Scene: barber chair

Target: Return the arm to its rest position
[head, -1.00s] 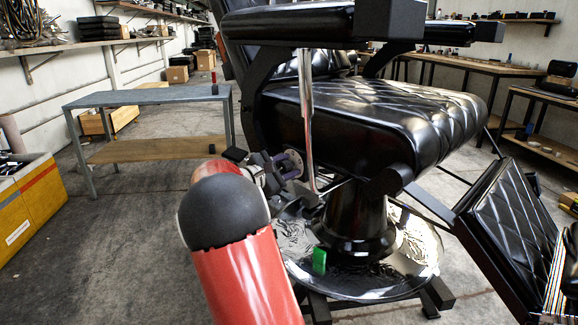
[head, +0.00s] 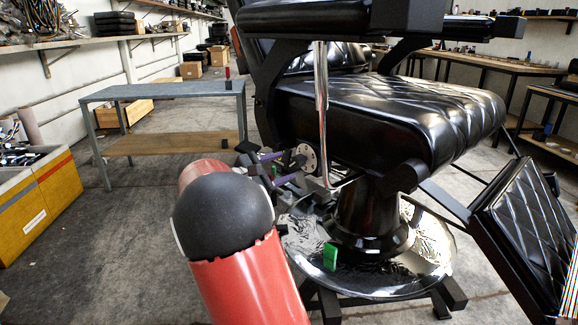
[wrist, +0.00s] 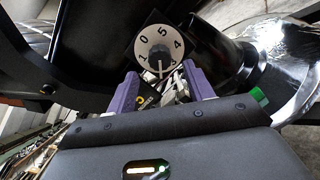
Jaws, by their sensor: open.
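My gripper (wrist: 162,92) is open, with its two purple fingers apart in the wrist view. Just beyond the fingertips is a round white dial (wrist: 157,51) with numbers and a dark centre knob, on a black plate. No grip on the dial shows. In the head view my gripper (head: 277,169) is small and partly hidden behind my red arm, beside the dial (head: 307,158) under the seat of the black barber chair (head: 400,115). My arm is stretched forward and low toward the chair.
The chair's metal lever (head: 322,110) hangs close to my gripper. The round chrome base (head: 420,265) holds a green block (head: 330,257). A grey workbench (head: 160,92) stands left, a yellow bin (head: 35,205) further left. The floor between them is clear.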

